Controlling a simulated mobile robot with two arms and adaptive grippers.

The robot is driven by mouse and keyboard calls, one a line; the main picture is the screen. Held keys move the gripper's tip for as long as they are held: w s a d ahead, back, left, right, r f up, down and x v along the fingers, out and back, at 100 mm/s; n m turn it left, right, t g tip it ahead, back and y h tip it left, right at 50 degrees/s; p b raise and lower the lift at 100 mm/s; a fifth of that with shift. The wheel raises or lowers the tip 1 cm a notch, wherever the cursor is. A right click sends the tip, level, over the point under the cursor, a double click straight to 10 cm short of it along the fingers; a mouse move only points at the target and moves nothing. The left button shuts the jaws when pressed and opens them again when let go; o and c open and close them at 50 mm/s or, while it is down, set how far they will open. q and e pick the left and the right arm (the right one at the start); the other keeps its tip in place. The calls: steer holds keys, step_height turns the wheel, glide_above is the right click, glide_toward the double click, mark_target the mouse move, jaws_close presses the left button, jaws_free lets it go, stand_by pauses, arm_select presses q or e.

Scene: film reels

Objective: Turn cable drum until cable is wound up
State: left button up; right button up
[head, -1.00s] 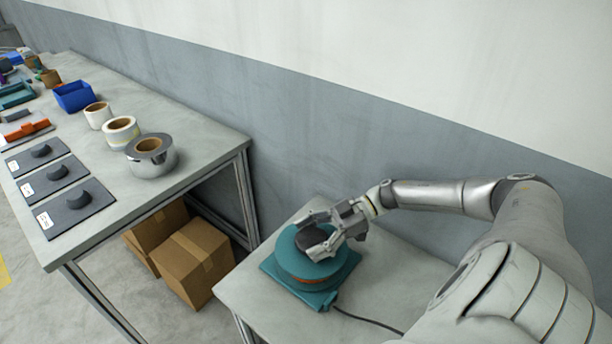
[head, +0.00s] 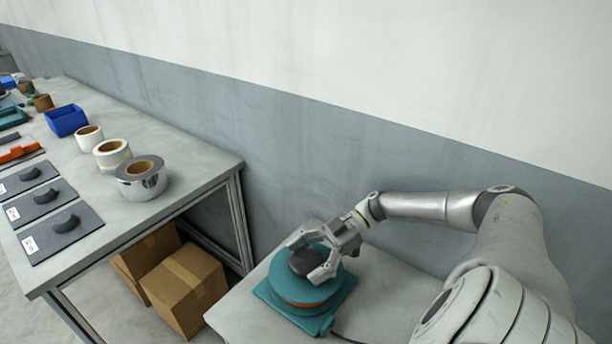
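The teal cable drum (head: 275,288) sits on a square teal base (head: 318,325) on a low grey table. A dark round knob (head: 304,263) is on its top, and an orange band (head: 302,303) shows around its side. A dark cable (head: 347,339) leaves the base at the lower right and runs out of the picture. My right gripper (head: 308,259) reaches over from the right, with a finger on each side of the knob. It appears shut on the knob, though the contact is partly hidden. My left gripper is out of view.
A grey workbench (head: 150,218) on the left holds several tape rolls, a blue bin (head: 66,120) and dark pads with curved pieces. Cardboard boxes (head: 186,293) stand on the floor between the tables. A grey and white wall (head: 300,140) closes off the back.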

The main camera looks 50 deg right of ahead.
steer(key=shift+o, duration=0.5)
steer(key=shift+r, duration=0.15)
step_height(320, 180, up, 10)
steer(key=shift+f, duration=0.1)
steer(key=shift+f, duration=0.1)
